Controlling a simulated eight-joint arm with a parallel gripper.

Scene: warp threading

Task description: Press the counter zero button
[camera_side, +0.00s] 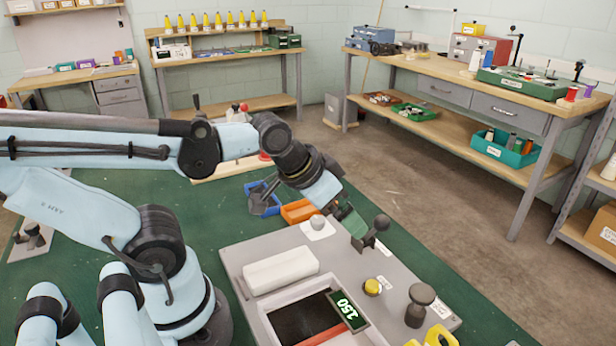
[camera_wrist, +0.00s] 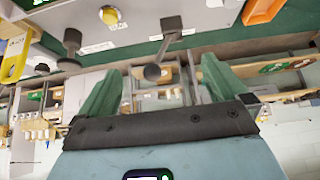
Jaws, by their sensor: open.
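A small counter display (camera_side: 348,311) beside the button reads 150. My gripper (camera_side: 356,226) is above the far part of the panel, up and left of the button and apart from it. Its two green fingers are spread with nothing between them in the wrist view (camera_wrist: 162,78). Which label belongs to the button is too small to read.
A dark lever with a ball knob (camera_side: 375,232) stands close to my fingers. A dark grey knob (camera_side: 419,303) stands right of the button. A white block (camera_side: 281,270) lies on the panel. Orange (camera_side: 299,211) and blue (camera_side: 262,198) bins are behind it.

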